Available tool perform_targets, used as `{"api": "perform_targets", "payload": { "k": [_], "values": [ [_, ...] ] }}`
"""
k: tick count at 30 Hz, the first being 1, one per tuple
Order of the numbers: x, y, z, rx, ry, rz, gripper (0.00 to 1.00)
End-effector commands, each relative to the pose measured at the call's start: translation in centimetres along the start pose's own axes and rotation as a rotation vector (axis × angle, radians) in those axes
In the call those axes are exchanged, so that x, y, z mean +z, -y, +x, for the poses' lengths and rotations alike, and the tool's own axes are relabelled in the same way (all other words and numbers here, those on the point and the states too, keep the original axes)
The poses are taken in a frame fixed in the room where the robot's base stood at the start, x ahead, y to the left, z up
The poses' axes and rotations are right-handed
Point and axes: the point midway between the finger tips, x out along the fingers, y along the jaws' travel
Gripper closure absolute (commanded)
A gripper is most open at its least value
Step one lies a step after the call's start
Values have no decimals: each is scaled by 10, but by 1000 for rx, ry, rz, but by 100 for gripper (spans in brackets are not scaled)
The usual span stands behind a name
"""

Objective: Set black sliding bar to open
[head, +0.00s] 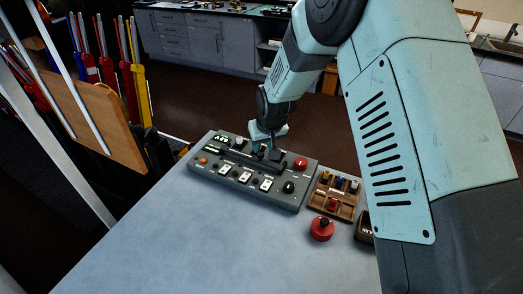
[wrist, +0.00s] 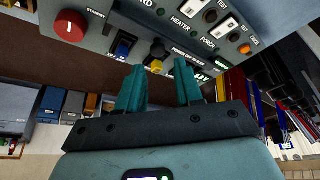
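A dark grey control panel (head: 250,188) lies on the table in the head view, and part of it shows upside down at the top of the wrist view. A long dark bar-like piece (head: 236,157) runs along its rear half; I cannot tell for sure that it is the black sliding bar, or its setting. My gripper (head: 262,147) is low over the rear middle of the panel. In the wrist view its teal fingers (wrist: 159,78) are apart, with a black and yellow knob (wrist: 157,57) showing beyond the gap. I cannot tell whether the fingers touch anything.
A red button (head: 300,163), a black knob (head: 288,187) and white rocker switches (head: 266,184) sit on the panel. To its right are a brown tray (head: 318,201) of small coloured pieces and a red stop button (head: 321,229). The table's front left (head: 190,245) is clear.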

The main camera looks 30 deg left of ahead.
Motion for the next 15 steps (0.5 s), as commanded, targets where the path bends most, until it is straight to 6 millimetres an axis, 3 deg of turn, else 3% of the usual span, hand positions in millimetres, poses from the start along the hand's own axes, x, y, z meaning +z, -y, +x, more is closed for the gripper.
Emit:
{"api": "perform_targets", "payload": {
  "k": [6, 15],
  "values": [
    [0, 0, -36, 0, -1, 0, 64],
    [1, 0, -46, -1, 2, 0, 64]
  ]
}}
